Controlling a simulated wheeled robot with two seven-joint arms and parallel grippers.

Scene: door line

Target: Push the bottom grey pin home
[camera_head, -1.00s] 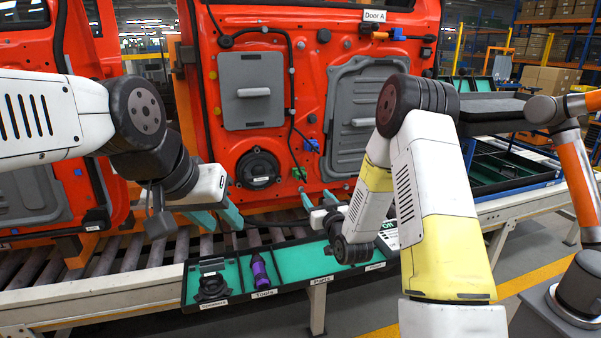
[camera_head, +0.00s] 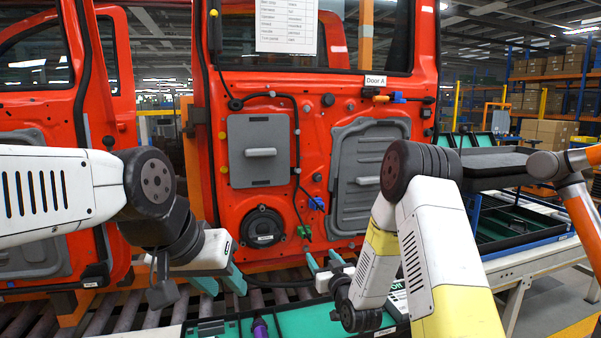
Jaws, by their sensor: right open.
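The red door (camera_head: 270,88), labelled Door A, stands upright past the rollers. Two small round greyish pins show on its panel, an upper one (camera_head: 307,108) and a lower one (camera_head: 317,178) above the blue clip. They are too small to tell how far they stick out. My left gripper (camera_head: 222,281) is low, in front of the door's lower left edge, its teal fingers apart and empty. My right gripper (camera_head: 324,262) is below the lower pin, near the door's bottom edge, its teal fingers apart with nothing between them. Neither gripper touches a pin.
A black speaker (camera_head: 262,227), grey panels (camera_head: 259,150), a green clip (camera_head: 304,231) and a blue clip (camera_head: 316,203) are on the door. A parts tray (camera_head: 290,322) lies in front, below the grippers. A sheet (camera_head: 286,25) hangs at the window.

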